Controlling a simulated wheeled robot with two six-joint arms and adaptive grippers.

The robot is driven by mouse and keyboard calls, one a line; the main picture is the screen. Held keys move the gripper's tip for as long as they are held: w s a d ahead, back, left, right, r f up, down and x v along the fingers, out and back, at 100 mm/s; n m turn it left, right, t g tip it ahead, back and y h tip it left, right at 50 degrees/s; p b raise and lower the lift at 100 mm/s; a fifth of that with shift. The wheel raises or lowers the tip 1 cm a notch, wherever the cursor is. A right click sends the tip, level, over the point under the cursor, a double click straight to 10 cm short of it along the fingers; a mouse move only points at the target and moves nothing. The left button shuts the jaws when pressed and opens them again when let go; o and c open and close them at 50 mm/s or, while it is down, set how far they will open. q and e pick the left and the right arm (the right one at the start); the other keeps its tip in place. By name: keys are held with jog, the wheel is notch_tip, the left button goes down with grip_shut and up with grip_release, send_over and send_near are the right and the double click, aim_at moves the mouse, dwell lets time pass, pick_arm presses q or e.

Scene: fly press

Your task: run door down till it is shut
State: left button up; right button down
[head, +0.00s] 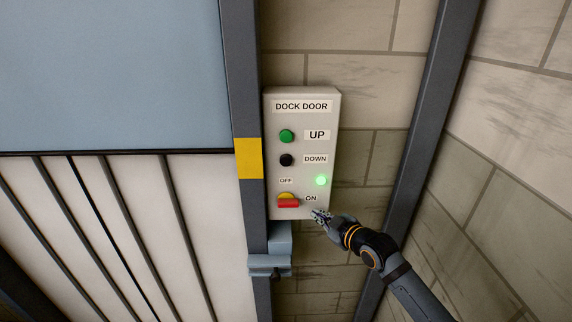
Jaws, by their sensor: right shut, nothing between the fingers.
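The dock door (110,75) is a blue-grey panel at the upper left of the head view. Its dark bottom edge stops partway down, with a pale ribbed surface below. The control box (326,150) reads "DOCK DOOR". It has a green UP button (286,136), a black DOWN button (286,160) and a red and yellow rotary switch (288,200) between OFF and ON labels. A green lamp (321,181) is lit. My right gripper (318,214) is shut and empty by the box's lower right corner, below the ON label; I cannot tell if it touches. My left gripper is out of view.
A dark door post (243,90) with a yellow band stands just left of the box. A blue-grey bracket (270,262) sits below the box. A dark slanted post (425,130) and block wall (510,120) lie to the right.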

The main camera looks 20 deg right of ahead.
aim_at(286, 160)
jog(key=s+a+r+n+y, duration=0.2)
jog(key=a+r, duration=0.3)
jog(key=r, duration=0.3)
jog(key=s+a+r+n+y, duration=0.3)
jog(key=s+a+r+n, duration=0.1)
jog(key=r, duration=0.4)
jog(key=shift+s+a+r+n+t, duration=0.35)
jog(key=shift+s+a, duration=0.25)
jog(key=shift+a, duration=0.5)
jog(key=w+d+b, duration=0.1)
jog(key=w+d, duration=0.1)
jog(key=w, duration=0.6)
jog(key=shift+w+d+b, duration=0.25)
jog(key=shift+w+b, duration=0.05)
jog(key=shift+b, duration=0.1)
jog(key=shift+w+d, duration=0.1)
jog(key=shift+w, duration=0.3)
